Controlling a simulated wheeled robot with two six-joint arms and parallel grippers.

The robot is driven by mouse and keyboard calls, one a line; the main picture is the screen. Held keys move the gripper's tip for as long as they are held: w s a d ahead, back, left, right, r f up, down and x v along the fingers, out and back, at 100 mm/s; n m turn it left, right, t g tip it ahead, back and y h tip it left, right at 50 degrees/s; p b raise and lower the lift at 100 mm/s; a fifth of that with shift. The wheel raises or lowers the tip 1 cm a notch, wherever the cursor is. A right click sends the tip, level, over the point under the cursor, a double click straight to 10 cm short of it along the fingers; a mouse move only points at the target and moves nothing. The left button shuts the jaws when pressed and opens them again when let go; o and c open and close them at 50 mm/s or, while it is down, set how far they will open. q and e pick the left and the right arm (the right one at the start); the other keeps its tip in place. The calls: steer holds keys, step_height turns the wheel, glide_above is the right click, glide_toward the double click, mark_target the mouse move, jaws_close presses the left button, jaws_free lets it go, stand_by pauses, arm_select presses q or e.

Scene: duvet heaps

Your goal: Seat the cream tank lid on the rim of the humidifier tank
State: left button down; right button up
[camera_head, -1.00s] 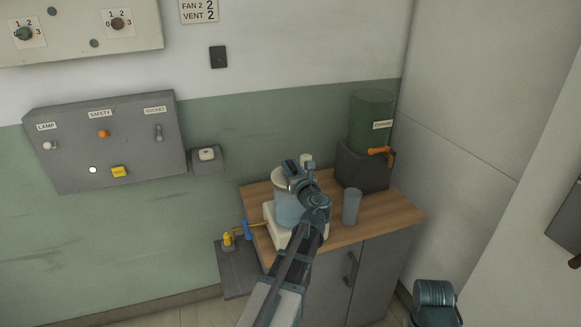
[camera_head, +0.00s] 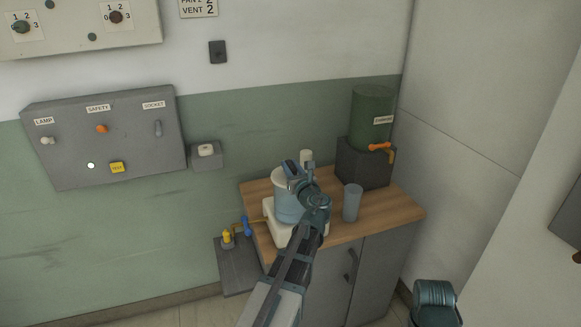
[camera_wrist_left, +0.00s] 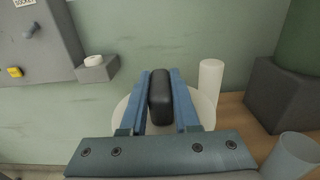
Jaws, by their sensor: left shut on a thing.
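The cream tank lid (camera_wrist_left: 123,112) is a pale disc with a black knob (camera_wrist_left: 160,97). My left gripper (camera_wrist_left: 160,98) is shut on the knob. In the head view the left gripper (camera_head: 298,170) is above the blue-grey humidifier tank (camera_head: 286,208), and the lid (camera_head: 280,177) shows as a pale edge at the tank's top. I cannot tell whether the lid touches the rim; gripper and arm hide much of it. The tank stands on a white base (camera_head: 270,230). My right gripper is out of view.
A clear bluish cup (camera_head: 352,203) stands right of the tank on the wooden top (camera_head: 395,208). A white cylinder (camera_wrist_left: 210,85) stands behind. A green container with an orange tap (camera_head: 380,147) sits on a dark block at the back right. A grey panel (camera_head: 70,165) is on the wall.

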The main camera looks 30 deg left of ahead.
arm_select(q)
steer(key=shift+f, duration=0.25)
steer(key=c, duration=0.6)
jaws_free()
steer(key=shift+r, duration=0.1)
steer(key=v, duration=1.3)
steer(key=shift+s+d, duration=0.25)
steer(key=shift+s, duration=0.05)
